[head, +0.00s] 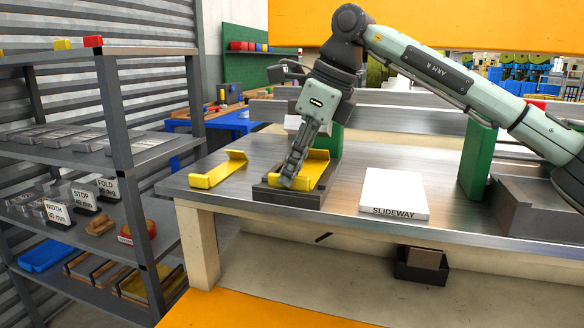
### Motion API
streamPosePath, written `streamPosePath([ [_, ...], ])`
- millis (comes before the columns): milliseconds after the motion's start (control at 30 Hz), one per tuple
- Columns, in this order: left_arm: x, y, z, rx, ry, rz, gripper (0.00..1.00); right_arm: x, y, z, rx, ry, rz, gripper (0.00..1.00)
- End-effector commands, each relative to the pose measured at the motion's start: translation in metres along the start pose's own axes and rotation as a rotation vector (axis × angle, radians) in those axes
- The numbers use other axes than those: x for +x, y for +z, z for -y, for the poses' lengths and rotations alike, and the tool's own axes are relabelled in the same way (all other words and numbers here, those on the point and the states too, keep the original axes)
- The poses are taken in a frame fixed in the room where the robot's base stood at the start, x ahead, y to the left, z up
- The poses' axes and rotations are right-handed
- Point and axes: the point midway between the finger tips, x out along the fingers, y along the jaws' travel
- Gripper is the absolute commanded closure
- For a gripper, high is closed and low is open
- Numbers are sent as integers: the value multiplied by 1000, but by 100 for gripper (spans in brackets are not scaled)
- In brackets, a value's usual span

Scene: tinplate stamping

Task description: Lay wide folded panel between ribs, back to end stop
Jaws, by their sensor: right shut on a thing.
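A yellow folded panel (314,172) with upturned ends lies on a dark grey block-like fixture (290,197) on the metal bench. My right gripper (289,181) comes down on it from above, tilted, and is shut on its near left part. The fingers and wrist hide part of the panel and fixture, so I cannot tell how the panel sits against the ribs or the end stop. A second yellow folded panel (217,171) lies on the bench to the left, apart from the fixture. My left gripper is out of view.
A white block marked SLIDEWAY (394,194) lies right of the fixture. Green posts (477,160) and a grey block (530,205) stand on the bench (350,222). A grey shelf rack (120,115) stands at the left. A dark bin (421,266) is below the bench top.

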Motion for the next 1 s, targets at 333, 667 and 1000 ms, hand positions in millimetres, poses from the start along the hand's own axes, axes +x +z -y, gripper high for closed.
streamPosePath([
  [333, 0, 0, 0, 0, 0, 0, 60, 0, 0, -1, 0, 0, 0, 100],
  [667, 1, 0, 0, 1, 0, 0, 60, 0, 0, -5, 0, 0, 0, 82],
  [1000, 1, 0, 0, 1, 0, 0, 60, 0, 0, -5, 0, 0, 0, 66],
])
